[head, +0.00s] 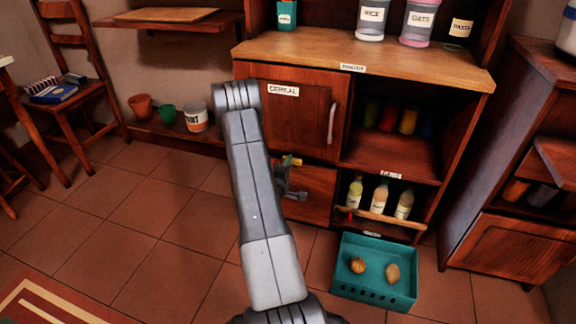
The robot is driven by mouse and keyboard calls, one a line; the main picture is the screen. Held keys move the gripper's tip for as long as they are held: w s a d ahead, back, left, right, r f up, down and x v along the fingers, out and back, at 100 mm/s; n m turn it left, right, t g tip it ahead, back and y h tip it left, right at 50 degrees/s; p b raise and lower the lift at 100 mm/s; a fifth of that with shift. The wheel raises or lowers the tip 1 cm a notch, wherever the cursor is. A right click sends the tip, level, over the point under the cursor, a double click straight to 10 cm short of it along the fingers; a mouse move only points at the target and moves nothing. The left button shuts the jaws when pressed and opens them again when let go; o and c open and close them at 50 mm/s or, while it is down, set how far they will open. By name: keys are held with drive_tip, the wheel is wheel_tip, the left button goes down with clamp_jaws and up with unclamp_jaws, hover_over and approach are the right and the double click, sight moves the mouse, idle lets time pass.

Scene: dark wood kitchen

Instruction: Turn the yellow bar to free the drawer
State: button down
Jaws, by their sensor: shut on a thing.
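The yellow bar (291,161) shows as a small piece at the top edge of a wooden drawer front (315,193), low in the cabinet under the cereal door. My gripper (289,183) is at the bar and shut on it, as far as this view shows. The drawer front looks flush with the cabinet. My arm hides the left part of the drawer and most of the bar, so the bar's angle is hard to tell.
A teal crate (372,299) with two round items stands on the floor to the right. Bottles (379,197) stand on the low shelf beside the drawer. The cereal door (297,112) above is closed. Floor at the left is clear.

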drive_tip(key=c, duration=1.4)
unclamp_jaws()
drive_tip(key=shift+o, duration=0.2)
drive_tip(key=p+v, duration=0.3)
drive_tip(key=v, duration=1)
drive_tip(key=shift+s, duration=0.35)
drive_tip(key=shift+w+a, duration=0.1)
drive_tip(key=b+x, duration=0.3)
drive_tip(key=x, duration=1)
drive_tip(key=shift+w, duration=0.3)
